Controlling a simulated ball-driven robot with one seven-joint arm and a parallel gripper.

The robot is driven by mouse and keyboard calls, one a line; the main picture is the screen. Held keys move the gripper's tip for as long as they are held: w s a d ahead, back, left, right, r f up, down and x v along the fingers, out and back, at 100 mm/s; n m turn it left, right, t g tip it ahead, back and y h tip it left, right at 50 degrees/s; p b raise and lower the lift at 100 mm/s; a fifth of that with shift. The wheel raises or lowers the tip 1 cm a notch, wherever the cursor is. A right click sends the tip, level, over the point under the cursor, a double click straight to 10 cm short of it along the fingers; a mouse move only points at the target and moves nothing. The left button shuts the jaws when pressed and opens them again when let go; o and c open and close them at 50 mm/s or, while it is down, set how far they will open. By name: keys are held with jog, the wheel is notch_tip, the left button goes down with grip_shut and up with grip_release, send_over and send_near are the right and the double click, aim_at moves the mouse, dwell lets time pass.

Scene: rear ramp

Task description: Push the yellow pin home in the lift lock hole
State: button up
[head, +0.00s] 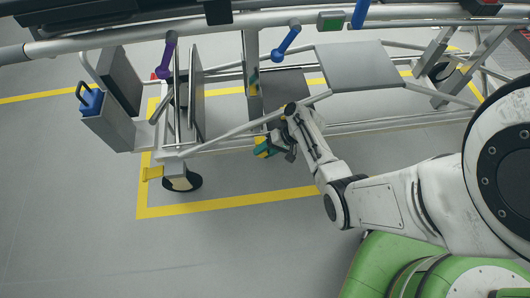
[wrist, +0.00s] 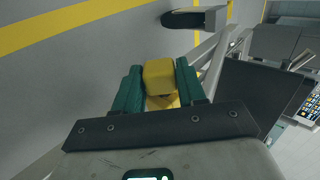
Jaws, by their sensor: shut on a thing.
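The yellow pin (wrist: 160,76) sits between the two green fingers of my gripper (wrist: 159,84) in the wrist view, its blocky head toward the fingertips. More yellow shows below the head. In the head view my gripper (head: 268,146) is small, at the lower rail of the metal frame, and bits of yellow show at its green fingers. The gripper is shut on the pin. I cannot make out the lift lock hole in either view, nor tell whether the pin's shaft is in anything.
The metal frame (head: 225,133) carries grey panels (head: 357,64), blue levers (head: 287,43) and a purple lever (head: 166,58). A grey box (head: 107,122) with a blue item stands at left. A caster wheel (head: 182,182) is below.

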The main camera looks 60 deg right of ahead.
jog(key=shift+w+d, duration=0.15)
jog(key=shift+d, duration=0.05)
jog(key=o, duration=1.1)
jog(key=shift+o, duration=0.2)
jog(key=p+v, duration=0.3)
jog(key=v, duration=0.7)
jog(key=shift+s+r+p, duration=0.25)
jog(key=shift+s+p, duration=0.05)
jog(key=shift+d, duration=0.1)
